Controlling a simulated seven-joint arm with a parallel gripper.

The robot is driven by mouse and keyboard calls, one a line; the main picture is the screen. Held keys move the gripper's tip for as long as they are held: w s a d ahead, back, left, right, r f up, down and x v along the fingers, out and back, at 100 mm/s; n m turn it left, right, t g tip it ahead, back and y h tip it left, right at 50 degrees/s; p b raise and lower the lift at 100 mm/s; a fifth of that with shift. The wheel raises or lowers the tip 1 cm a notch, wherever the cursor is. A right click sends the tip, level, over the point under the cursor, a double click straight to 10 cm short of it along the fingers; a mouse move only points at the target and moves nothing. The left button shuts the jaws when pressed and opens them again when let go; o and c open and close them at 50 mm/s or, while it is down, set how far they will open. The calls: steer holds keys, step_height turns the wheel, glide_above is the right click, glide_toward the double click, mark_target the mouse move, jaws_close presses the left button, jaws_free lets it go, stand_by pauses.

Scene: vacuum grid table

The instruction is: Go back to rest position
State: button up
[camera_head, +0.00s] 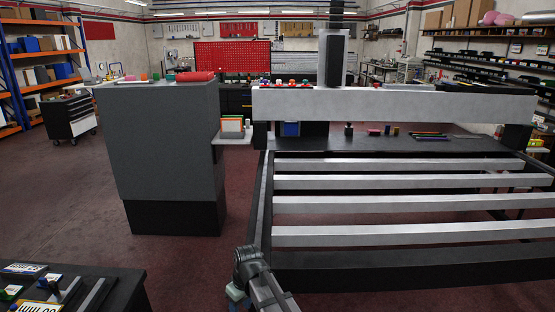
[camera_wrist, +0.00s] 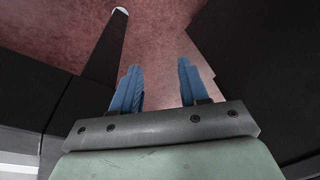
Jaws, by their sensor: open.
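My gripper shows in the wrist view (camera_wrist: 160,88) with two blue fingers held apart and nothing between them. Reddish floor lies beyond the fingertips, and dark panels stand to the left and right of them. In the head view my arm shows at the bottom centre, low in front of the grid table. The fingers cannot be made out there. The vacuum grid table (camera_head: 400,234) has several pale metal bars across a dark frame, and the bars look empty. My arm is near the table's front left corner.
A grey cabinet (camera_head: 160,145) stands left of the table, with a red roll (camera_head: 195,76) on top. A dark bench (camera_head: 95,292) with small items is at the bottom left. A gantry beam (camera_head: 400,104) spans the table's back. Reddish floor (camera_head: 90,200) is open at left.

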steer(key=s+d+f+m+h, duration=0.1)
steer(key=s+d+f+m, duration=0.15)
steer(key=d+f, duration=0.45)
steer(key=s+d+f+m, duration=0.15)
steer(key=d+m, duration=0.25)
steer(key=d, duration=0.8)
steer(key=s+d+f+m+h, duration=0.1)
steer(key=s+d+f+m, duration=0.15)
steer(key=d+f, duration=0.5)
steer(key=s+f+g, duration=0.2)
steer(key=s+f, duration=0.4)
steer(key=s, duration=0.3)
steer(key=s+d+f+g, duration=0.1)
steer(key=s+f+g, duration=0.1)
steer(key=s+f, duration=0.4)
steer(key=s+d+f+g, duration=0.1)
steer(key=s+f, duration=0.5)
steer(key=s, duration=0.8)
steer(key=shift+f+g, duration=0.4)
steer(key=shift+g, duration=0.5)
